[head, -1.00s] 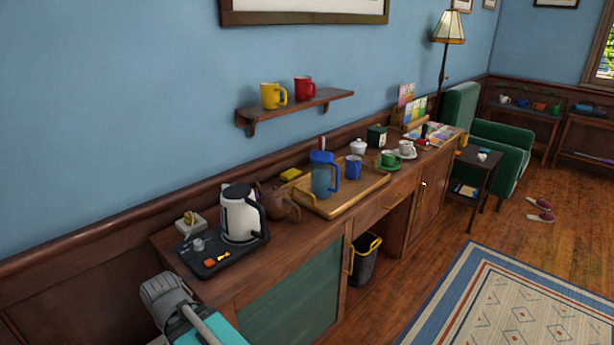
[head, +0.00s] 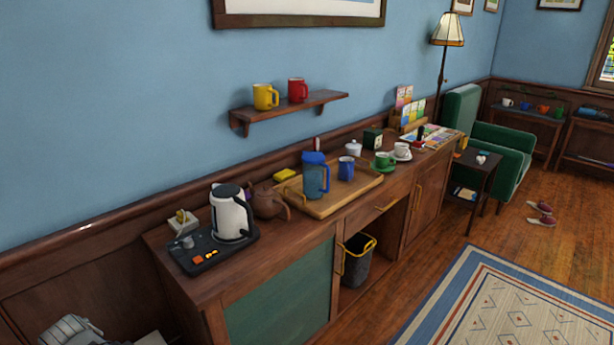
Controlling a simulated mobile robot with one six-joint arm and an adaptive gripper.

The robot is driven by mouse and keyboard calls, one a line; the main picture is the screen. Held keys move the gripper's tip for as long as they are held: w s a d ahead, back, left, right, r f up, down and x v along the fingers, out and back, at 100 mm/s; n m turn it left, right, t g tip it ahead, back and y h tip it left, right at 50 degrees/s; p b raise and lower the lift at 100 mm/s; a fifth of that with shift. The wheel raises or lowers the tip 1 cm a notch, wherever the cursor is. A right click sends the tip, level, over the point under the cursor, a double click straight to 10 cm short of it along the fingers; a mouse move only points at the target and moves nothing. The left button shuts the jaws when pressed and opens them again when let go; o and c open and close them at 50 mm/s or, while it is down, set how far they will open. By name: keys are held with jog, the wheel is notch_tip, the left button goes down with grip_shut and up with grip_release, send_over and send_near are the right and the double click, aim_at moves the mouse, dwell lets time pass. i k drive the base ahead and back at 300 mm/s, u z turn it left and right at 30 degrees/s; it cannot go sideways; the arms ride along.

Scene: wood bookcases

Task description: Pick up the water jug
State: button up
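The water jug (head: 316,178) is translucent blue with a blue lid and a handle on its right side. It stands upright on a wooden tray (head: 335,203) on top of the long wooden sideboard (head: 290,234). A blue mug (head: 346,168) stands just right of it on the same tray. Part of my arm (head: 70,331) shows at the lower left edge, well apart from the jug. My gripper's fingertips are not in view.
Left of the tray stand a brown teapot (head: 267,201) and a white kettle (head: 231,214) on a black tray (head: 190,262). A wall shelf (head: 290,110) with two mugs hangs above. A bin (head: 357,262) sits under the sideboard. The wood floor before the rug (head: 490,300) is clear.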

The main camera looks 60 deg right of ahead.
aim_at(313, 165)
jog(key=k, duration=1.75)
jog(key=z, duration=0.8)
jog(key=i, duration=0.9)
jog(key=z, duration=0.05)
